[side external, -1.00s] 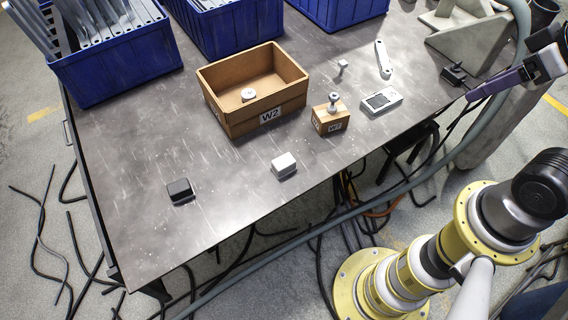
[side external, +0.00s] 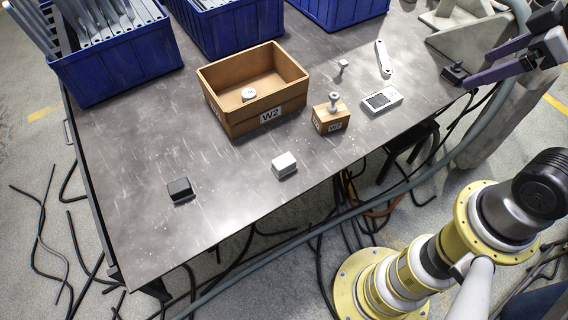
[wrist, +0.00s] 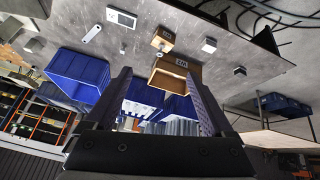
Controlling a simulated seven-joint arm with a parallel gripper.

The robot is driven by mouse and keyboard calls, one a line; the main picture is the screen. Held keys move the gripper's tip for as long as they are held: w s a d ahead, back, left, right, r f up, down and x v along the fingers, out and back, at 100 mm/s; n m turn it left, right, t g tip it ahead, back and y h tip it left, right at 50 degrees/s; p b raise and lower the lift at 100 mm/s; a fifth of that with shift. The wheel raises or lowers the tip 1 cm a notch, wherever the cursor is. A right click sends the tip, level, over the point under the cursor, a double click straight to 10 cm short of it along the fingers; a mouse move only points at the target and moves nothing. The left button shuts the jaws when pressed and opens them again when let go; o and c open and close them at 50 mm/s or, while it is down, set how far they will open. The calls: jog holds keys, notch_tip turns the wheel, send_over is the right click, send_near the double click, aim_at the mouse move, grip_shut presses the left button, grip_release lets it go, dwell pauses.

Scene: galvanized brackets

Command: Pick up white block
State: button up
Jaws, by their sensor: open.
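The white block (side external: 284,164) lies on the metal table near its front edge, right of a black block (side external: 180,189). It also shows in the wrist view (wrist: 209,45), right of the small box. My gripper (side external: 468,90) is at the right of the side view, near the table's right side and far from the white block. Its two purple-grey fingers are apart with nothing between them. They also show spread in the wrist view (wrist: 160,80).
An open wooden box (side external: 254,116) marked W2 holds a small white round piece. A small W2 box (side external: 331,119) with a metal bolt-like piece on top and a white device (side external: 381,101) stand to its right. Blue bins (side external: 118,72) line the back. The table around the white block is clear.

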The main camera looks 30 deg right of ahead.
jog(key=w+a+r+n, duration=0.3)
jog(key=w+n, duration=0.2)
jog(key=w, duration=0.5)
jog(key=w+a+f+n+g+y, duration=0.1)
jog(key=w+a+f+n, duration=0.25)
jog(key=w, duration=0.25)
jog(key=w+a+f+n+g, duration=0.1)
jog(key=w+a+f+n, duration=0.1)
jog(key=w+a+f, duration=0.3)
jog(key=n+g+h, duration=0.1)
jog(key=n+g, duration=0.3)
jog(key=n, duration=0.1)
send_over(281, 162)
jog(key=f, duration=2.6)
jog(key=shift+w+d+f, duration=0.1)
jog(key=shift+d+f, duration=0.1)
jog(key=shift+d, duration=0.2)
jog(key=shift+a+f, duration=0.2)
jog(key=shift+f, duration=1.4)
jog(key=shift+a+f, duration=0.15)
jog(key=shift+f, duration=1.45)
jog(key=shift+c, duration=0.3)
